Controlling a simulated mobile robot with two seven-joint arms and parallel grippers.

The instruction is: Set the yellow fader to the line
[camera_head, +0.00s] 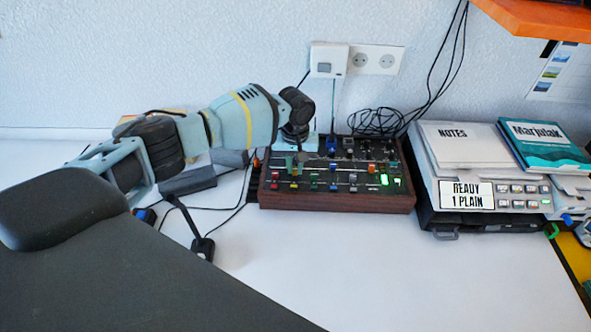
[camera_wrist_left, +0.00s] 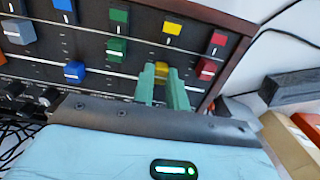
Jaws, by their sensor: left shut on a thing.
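The fader box (camera_head: 335,201) has a dark panel, wooden sides and rows of coloured caps, and stands on the table against the wall. In the left wrist view the yellow fader cap (camera_wrist_left: 162,68) shows between the green fingers of my left gripper (camera_wrist_left: 165,88), which is shut on it. A thin white line (camera_wrist_left: 125,75) crosses the panel close to the yellow cap. The fingers partly hide the cap, so I cannot tell its exact offset from the line. In the head view my left gripper (camera_head: 294,165) reaches down to the panel's left part. My right gripper is not in view.
A red fader cap (camera_wrist_left: 206,68) and a green fader cap (camera_wrist_left: 115,50) flank the yellow one closely. A yellow square button (camera_wrist_left: 173,28) is in the same column. A printer (camera_head: 480,175) stands right of the box. Cables (camera_head: 235,208) lie left. The front table is clear.

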